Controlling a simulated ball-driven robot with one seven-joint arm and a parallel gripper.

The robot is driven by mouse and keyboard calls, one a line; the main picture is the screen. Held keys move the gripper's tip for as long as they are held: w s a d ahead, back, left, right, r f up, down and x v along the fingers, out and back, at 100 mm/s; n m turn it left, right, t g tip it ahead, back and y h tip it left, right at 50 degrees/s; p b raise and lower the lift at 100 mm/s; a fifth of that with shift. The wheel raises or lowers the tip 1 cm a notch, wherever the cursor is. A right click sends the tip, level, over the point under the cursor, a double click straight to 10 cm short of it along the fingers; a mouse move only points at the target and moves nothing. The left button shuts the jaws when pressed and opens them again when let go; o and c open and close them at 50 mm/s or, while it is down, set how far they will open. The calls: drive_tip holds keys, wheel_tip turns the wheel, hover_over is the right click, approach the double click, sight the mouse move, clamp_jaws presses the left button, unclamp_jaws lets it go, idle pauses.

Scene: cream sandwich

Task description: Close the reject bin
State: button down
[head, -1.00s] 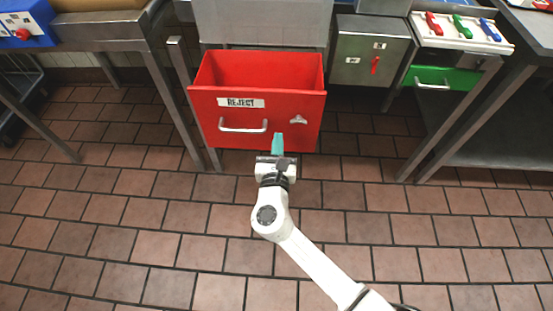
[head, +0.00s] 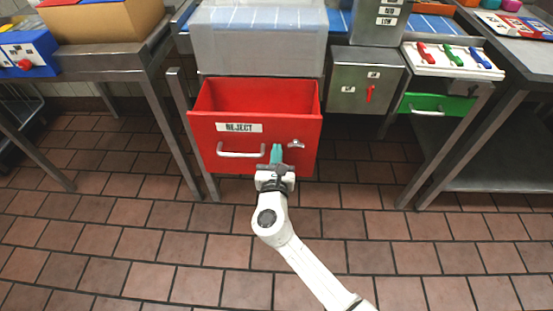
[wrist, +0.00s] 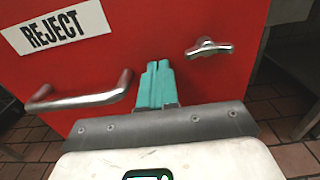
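The red reject bin (head: 225,160) is a pulled-out drawer with an open top, under the worktop. Its front carries a "REJECT" label (head: 239,128), a silver bar handle (head: 240,154) and a small silver latch (head: 296,145). In the wrist view the red front (wrist: 200,85) fills most of the picture, with the handle (wrist: 85,100) left of my fingers and the latch (wrist: 209,47) right. My gripper (head: 276,148) has its teal fingers (wrist: 157,68) side by side, shut with nothing between them. They point at the front between handle and latch. I cannot tell whether they touch it.
A grey metal cabinet with a red handle (head: 370,93) stands right of the bin. A green drawer (head: 440,104) is farther right. Table legs (head: 175,125) stand close on the bin's left. The tiled floor (head: 150,235) in front is clear.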

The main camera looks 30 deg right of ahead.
drive_tip(key=b+x, duration=0.7)
drive_tip(key=x, duration=0.9)
drive_tip(key=shift+w+d+f+b, duration=0.15)
drive_tip(key=shift+w+d+b, duration=0.1)
drive_tip(key=shift+w+b, duration=0.15)
drive_tip(key=shift+w+d, duration=0.1)
drive_tip(key=shift+w+r, duration=0.1)
drive_tip(key=shift+r, duration=0.2)
